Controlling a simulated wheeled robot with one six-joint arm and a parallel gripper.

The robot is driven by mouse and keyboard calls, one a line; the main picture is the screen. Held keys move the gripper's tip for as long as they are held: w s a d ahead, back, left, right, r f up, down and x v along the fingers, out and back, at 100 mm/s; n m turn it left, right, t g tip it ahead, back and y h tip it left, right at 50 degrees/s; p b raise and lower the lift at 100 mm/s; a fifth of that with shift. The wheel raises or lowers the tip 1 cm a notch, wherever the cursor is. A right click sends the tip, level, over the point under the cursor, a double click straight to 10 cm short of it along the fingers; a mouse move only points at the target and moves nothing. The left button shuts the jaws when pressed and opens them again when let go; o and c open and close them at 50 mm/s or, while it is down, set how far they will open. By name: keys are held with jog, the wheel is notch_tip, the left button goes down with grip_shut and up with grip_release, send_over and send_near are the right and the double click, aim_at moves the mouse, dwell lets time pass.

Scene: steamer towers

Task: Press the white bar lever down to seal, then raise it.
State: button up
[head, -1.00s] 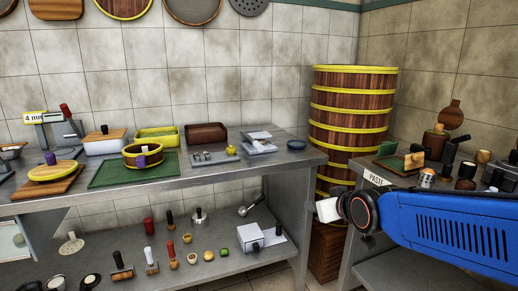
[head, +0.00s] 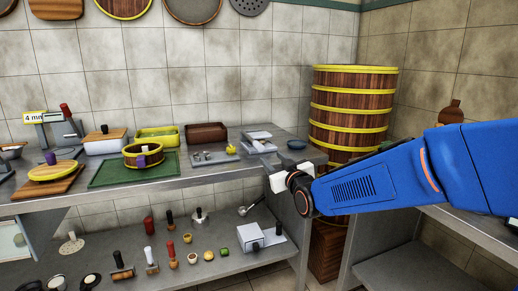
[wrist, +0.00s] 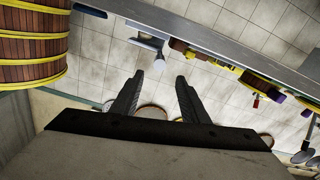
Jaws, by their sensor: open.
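A small white device with a flat bar-like top (head: 257,135) stands at the right end of the steel table's top; I take it for the sealer with the white bar lever. It seems to show in the wrist view (wrist: 147,43), beyond my fingers. The lever's exact position is too small to tell. My gripper (wrist: 160,79) is open, with nothing between its two dark fingers. In the head view, its white wrist part is at the table's front right edge, apart from the device and in front of it.
A tall wood-and-yellow steamer tower (head: 352,105) stands right of the steel table (head: 205,177). A blue dish (head: 296,144) is right of the device, a yellow piece (head: 231,149) left of it. The lower shelf (head: 190,269) holds several tools and a white box (head: 250,237).

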aim_at(259, 147)
jog(key=x, duration=1.3)
jog(key=shift+w+a+f, duration=0.1)
jog(key=shift+w, duration=0.2)
grip_shut()
